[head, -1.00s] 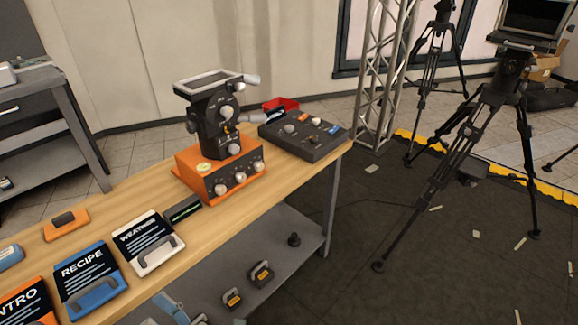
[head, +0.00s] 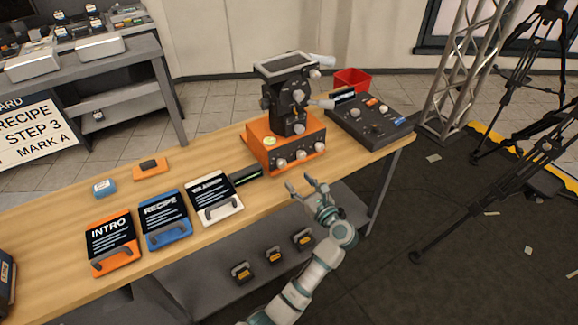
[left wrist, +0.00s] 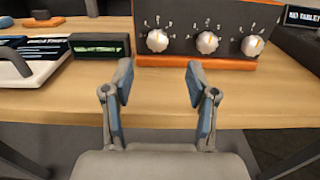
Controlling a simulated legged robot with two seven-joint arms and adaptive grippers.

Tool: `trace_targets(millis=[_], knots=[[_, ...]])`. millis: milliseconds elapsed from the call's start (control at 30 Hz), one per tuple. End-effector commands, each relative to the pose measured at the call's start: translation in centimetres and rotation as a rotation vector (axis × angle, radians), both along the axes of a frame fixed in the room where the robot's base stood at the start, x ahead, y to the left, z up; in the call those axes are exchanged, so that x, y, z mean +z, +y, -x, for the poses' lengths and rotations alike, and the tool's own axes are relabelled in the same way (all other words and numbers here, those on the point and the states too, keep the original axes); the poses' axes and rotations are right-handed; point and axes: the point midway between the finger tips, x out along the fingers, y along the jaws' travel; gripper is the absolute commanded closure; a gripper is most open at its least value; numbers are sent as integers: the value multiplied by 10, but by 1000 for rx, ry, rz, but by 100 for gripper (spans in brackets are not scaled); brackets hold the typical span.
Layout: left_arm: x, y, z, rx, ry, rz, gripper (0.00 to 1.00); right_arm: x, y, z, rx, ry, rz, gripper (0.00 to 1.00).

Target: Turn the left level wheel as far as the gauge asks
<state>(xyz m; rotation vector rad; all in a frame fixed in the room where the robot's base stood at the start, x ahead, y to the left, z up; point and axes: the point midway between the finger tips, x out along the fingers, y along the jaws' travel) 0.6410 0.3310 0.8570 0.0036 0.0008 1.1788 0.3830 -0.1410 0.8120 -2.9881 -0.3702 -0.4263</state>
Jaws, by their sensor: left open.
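The orange base (head: 262,154) carries a black tripod head and three white wheels on its front. The left wheel (head: 281,163) also shows in the left wrist view (left wrist: 157,40), with small marks around it. A small black box with a green lit strip (head: 247,174) lies left of the base and also shows in the left wrist view (left wrist: 100,46); its reading is too small to tell. A round yellowish bubble level (head: 270,141) sits on the base's top. My left gripper (head: 303,184) is open and empty, in front of the base near the table edge, apart from the wheels.
The middle wheel (left wrist: 207,42) and right wheel (left wrist: 252,45) stand close beside the left one. A dark control panel (head: 370,122) and red bin (head: 352,80) stand to the right. INTRO, RECIPE and white clapper-like cards (head: 218,205) lie left. The wooden table front (head: 275,200) is clear.

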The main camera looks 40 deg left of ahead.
Motion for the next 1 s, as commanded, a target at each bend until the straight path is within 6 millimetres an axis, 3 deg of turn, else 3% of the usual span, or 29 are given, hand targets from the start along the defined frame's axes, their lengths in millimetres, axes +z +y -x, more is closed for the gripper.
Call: trace_targets(millis=[100,300,800,1000], knots=[[0,28,-11,2,0,-5,42,5,0,2,-1,-47,-16,60],[1,57,-25,0,1,-8,42,14,-4,7,-2,-124,-45,60],[2,76,-32,-1,-1,-4,42,21,-4,8,-3,-172,-60,60],[2,75,-32,0,0,-5,92,21,-4,8,-4,-173,-60,60]])
